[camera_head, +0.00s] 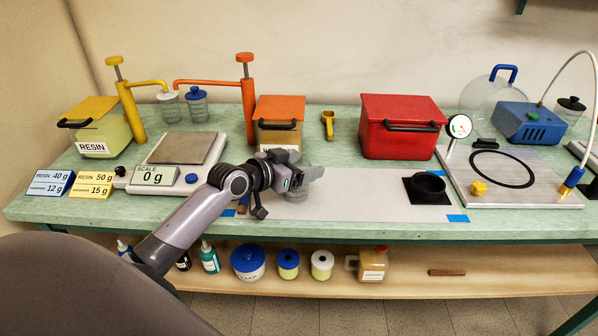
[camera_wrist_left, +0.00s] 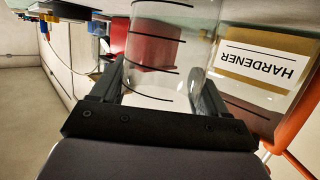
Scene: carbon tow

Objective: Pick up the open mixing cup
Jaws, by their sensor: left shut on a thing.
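The open mixing cup is clear, with black level lines, and fills the middle of the left wrist view (camera_wrist_left: 160,85). My left gripper (camera_head: 301,184) is shut on it, with one dark finger on each side of its wall. In the head view the cup is mostly hidden behind the gripper and only a faint grey part shows. I cannot tell whether its base touches the pale mat (camera_head: 352,208). My right gripper is not in view.
Behind the gripper stands the hardener box (camera_head: 280,136) with an orange pump (camera_head: 246,100). The scale (camera_head: 158,179) reading 0 g is to the left. The mat's middle is clear.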

